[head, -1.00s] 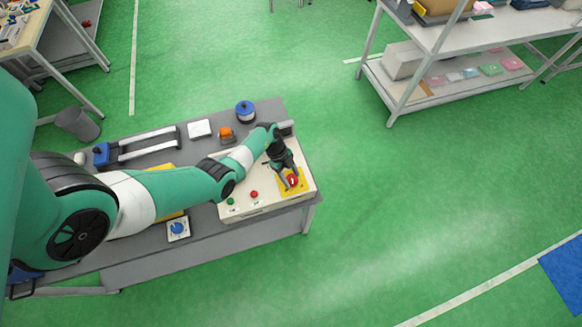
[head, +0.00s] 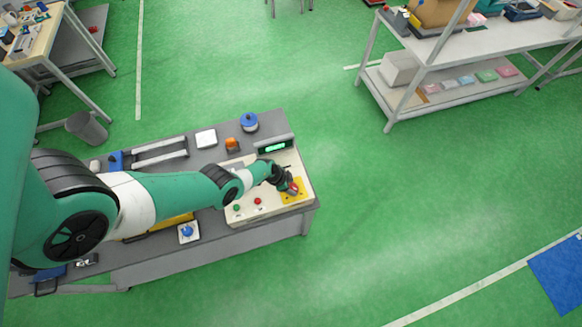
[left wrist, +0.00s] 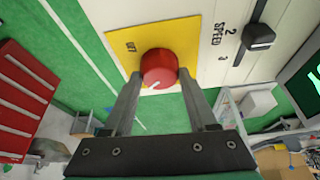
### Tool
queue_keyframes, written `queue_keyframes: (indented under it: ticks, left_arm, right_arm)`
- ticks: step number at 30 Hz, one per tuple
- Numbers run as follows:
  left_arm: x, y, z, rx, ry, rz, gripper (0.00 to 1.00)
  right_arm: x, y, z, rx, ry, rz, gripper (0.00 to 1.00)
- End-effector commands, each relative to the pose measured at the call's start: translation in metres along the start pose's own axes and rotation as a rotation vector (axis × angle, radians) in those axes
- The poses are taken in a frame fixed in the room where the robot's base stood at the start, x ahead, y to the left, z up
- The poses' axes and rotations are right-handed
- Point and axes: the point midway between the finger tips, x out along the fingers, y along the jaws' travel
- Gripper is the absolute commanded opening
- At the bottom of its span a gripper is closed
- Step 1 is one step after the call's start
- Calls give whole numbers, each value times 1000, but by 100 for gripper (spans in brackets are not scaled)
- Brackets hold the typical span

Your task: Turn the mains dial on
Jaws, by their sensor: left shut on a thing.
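The mains dial is a round red knob (left wrist: 159,66) on a yellow plate (left wrist: 188,35), at the right end of the cream panel (head: 268,211) in the head view. A white mark shows on the knob's near side, and small lettering stands on the plate at its left. My left gripper (left wrist: 159,75) has one finger on each side of the knob and is shut on it. In the head view the left gripper (head: 288,186) partly hides the knob (head: 294,187). My right gripper is not in view.
The panel also carries a green button (head: 237,208), a red button (head: 258,201) and a lit green display (head: 275,148). A black speed selector (left wrist: 258,37) sits beside the yellow plate. An orange lamp (head: 232,145) and a blue-topped spool (head: 250,122) stand behind the panel.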

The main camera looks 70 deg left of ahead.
Motion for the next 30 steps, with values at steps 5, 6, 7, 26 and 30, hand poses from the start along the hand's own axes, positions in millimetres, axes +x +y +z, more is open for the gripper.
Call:
queue_keyframes:
  ticks: [5, 6, 7, 26, 30]
  left_arm:
    - [0, 1, 0, -53, -2, -21, 2]
    - [0, 1, 0, -61, -2, -24, 2]
    - [0, 1, 0, -67, -2, -27, 2]
    - [1, 1, 1, -88, -1, -36, 72]
    - [1, 1, 1, -87, -1, -36, 88]
  right_arm:
    - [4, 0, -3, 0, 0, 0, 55]
    - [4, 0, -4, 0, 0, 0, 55]
    - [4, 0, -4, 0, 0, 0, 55]
    - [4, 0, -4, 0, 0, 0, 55]
    - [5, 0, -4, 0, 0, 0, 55]
